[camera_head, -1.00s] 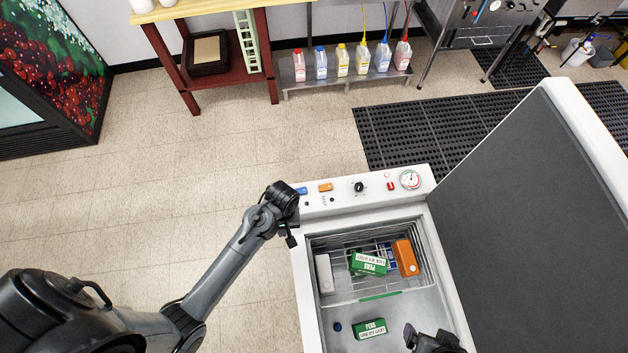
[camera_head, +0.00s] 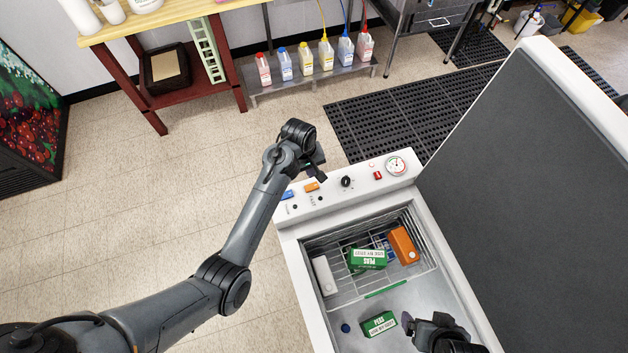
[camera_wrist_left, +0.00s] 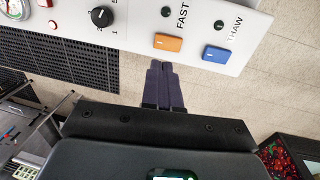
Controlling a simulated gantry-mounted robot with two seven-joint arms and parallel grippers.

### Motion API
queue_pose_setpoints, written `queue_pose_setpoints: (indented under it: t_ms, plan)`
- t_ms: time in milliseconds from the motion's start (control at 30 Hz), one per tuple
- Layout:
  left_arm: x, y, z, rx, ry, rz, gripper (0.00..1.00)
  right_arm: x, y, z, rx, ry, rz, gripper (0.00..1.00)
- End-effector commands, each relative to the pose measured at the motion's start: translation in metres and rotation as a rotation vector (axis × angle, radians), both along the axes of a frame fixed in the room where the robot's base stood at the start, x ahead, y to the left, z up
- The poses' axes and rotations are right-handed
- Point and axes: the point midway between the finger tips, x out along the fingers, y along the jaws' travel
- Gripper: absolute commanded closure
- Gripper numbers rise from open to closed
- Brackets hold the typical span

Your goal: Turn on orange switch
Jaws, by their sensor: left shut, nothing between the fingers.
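The orange switch (camera_head: 312,187) is on the white control panel (camera_head: 330,196) along the freezer's far edge. In the left wrist view the orange switch (camera_wrist_left: 168,43) shows beside the word FAST, with the blue THAW switch (camera_wrist_left: 216,55) to its right. My left gripper (camera_head: 318,170) is beyond the panel, near the orange switch. In the left wrist view its fingers (camera_wrist_left: 160,68) are together and empty, tips just short of the panel edge below the orange switch; no contact is visible. My right gripper (camera_head: 411,326) is over the freezer's interior; its finger opening is unclear.
A black knob (camera_head: 346,182), a red switch (camera_head: 377,175) and a gauge (camera_head: 396,166) share the panel. The raised lid (camera_head: 520,190) blocks the right side. Floor left is clear.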

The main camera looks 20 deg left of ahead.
Motion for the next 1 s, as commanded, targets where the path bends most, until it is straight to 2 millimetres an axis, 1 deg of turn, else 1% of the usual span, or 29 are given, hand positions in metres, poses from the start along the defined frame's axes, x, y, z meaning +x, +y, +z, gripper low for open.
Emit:
queue_pose_setpoints:
  t_ms: [33,200,400,500,700,1000]
  plan:
    - [0.0,-0.001,-0.01,0.001,0.005,-0.001,1.0,0.0,0.0,0.001,0.001,-0.001,-0.001,0.08]
    - [0.003,-0.004,-0.042,0.002,0.004,-0.001,1.0,0.0,0.002,0.002,0.006,0.0,-0.003,0.08]
    - [0.006,-0.007,-0.069,0.002,0.001,-0.001,1.0,0.0,0.003,0.003,0.011,0.0,-0.006,0.08]
    - [0.007,-0.008,-0.078,0.002,0.001,-0.001,1.0,0.0,0.003,0.003,0.012,0.0,-0.007,0.08]
    - [0.008,-0.009,-0.086,0.001,0.001,-0.001,1.0,0.0,0.003,0.003,0.012,0.0,-0.007,0.08]
    - [0.008,-0.009,-0.087,0.001,-0.001,0.0,1.0,0.0,0.002,0.002,0.009,0.0,-0.004,0.08]
